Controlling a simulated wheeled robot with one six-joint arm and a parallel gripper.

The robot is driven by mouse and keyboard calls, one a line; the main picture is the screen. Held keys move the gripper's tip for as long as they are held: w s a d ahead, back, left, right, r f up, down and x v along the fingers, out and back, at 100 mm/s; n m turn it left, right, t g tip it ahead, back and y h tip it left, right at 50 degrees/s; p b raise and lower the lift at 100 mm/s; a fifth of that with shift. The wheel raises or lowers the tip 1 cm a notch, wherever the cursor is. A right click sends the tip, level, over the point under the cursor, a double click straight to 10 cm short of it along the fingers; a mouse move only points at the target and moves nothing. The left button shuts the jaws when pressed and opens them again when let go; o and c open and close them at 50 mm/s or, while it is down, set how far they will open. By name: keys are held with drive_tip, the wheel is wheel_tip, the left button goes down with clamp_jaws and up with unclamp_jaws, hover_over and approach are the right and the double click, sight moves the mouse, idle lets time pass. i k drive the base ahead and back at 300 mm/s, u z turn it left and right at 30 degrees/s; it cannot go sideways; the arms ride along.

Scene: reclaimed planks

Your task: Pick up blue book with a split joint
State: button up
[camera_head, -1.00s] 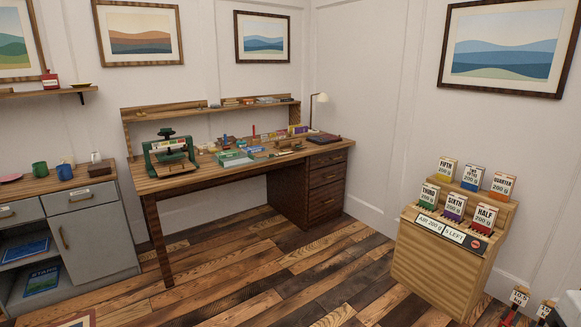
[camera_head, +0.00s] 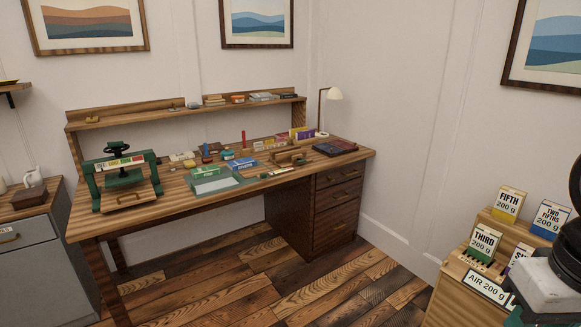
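A small blue flat item (camera_head: 242,163), which may be the blue book, lies on the wooden desk (camera_head: 190,205) just behind the green mat. It is too small to make out a split joint. A dark book-like item (camera_head: 335,148) lies flat at the desk's right end, near the lamp; its colour looks dark with a reddish edge. Parts of my arm show at the right edge of the view, but my gripper's fingers do not. Nothing of mine is near the desk top.
A green press (camera_head: 122,178) stands on the desk's left end, a green mat (camera_head: 212,182) at its front middle. Several small tools and boxes crowd the middle. A lamp (camera_head: 332,95) stands at the back right. A wooden stand with cards (camera_head: 445,290) is at right. The plank floor (camera_head: 270,275) before the desk is clear.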

sight(234, 165)
drive_tip(key=u, duration=0.35)
drive_tip(key=i, duration=2.15)
drive_tip(key=u, duration=0.7)
drive_tip(key=i, duration=1.5)
drive_tip(key=u, duration=0.2)
